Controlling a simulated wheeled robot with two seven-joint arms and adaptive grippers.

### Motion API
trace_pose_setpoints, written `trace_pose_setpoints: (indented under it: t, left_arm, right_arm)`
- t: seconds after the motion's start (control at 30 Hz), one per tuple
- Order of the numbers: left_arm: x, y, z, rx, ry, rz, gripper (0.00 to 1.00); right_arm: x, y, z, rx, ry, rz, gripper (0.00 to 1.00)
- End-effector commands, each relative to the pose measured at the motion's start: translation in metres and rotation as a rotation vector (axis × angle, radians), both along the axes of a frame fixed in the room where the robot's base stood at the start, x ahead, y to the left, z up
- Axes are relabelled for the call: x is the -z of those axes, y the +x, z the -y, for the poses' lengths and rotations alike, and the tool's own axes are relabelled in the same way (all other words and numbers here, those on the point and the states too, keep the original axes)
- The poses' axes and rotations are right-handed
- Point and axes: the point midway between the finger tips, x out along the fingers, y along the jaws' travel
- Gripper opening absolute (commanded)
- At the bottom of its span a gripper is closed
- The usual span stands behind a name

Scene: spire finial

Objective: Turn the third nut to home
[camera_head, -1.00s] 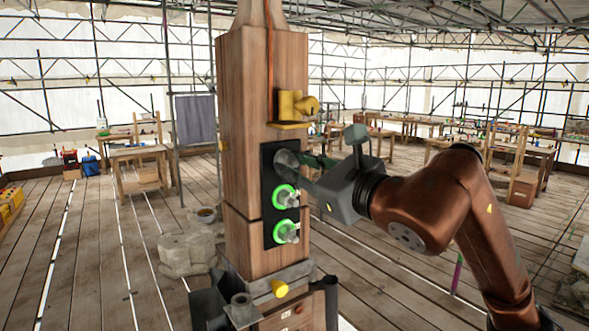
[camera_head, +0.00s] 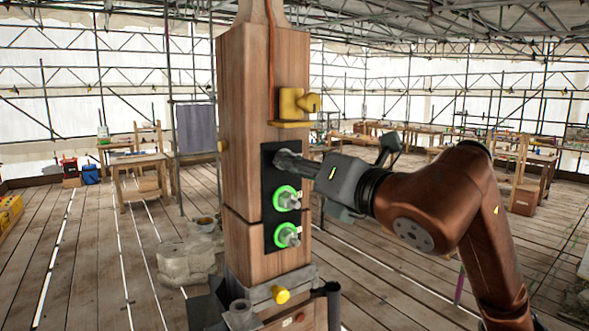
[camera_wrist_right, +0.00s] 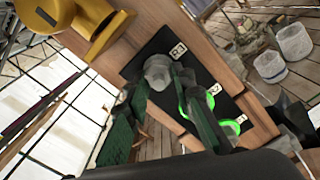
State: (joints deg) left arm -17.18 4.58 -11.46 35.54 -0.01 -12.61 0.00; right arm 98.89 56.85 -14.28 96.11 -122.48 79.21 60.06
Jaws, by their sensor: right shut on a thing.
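The wooden post (camera_head: 245,150) stands in the middle of the head view with a black plate (camera_head: 268,220) on its face. The third nut is the top one, a grey nut next to the label R3 in the right wrist view (camera_wrist_right: 158,70). My right gripper (camera_head: 287,160) reaches it from the right and is shut on it, so the fingers mostly hide it in the head view. In the right wrist view its two green-padded fingers (camera_wrist_right: 162,88) lie either side of the nut. Below are two more nuts, the middle (camera_head: 287,198) and the bottom (camera_head: 288,236), each with a glowing green ring. My left gripper is out of view.
A yellow bracket (camera_head: 292,108) juts from the post just above the plate. A yellow knob (camera_head: 281,294) and grey cups (camera_head: 240,314) are at the post's foot. Rubble (camera_head: 188,260) lies on the floor at left. Workbenches (camera_head: 138,160) stand farther back.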

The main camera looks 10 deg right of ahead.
Motion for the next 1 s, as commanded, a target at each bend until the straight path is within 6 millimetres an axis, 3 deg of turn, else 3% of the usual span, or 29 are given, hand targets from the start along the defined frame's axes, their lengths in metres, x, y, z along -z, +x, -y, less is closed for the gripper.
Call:
trace_pose_setpoints:
  t: [0.5, 1.0]
  left_arm:
    - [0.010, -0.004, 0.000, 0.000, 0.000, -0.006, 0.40]
    - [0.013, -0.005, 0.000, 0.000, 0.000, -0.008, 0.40]
  right_arm:
    - [0.004, 0.000, -0.004, -0.002, 0.416, -0.182, 0.00]
    - [0.002, 0.000, -0.004, -0.002, 0.609, -0.261, 0.00]
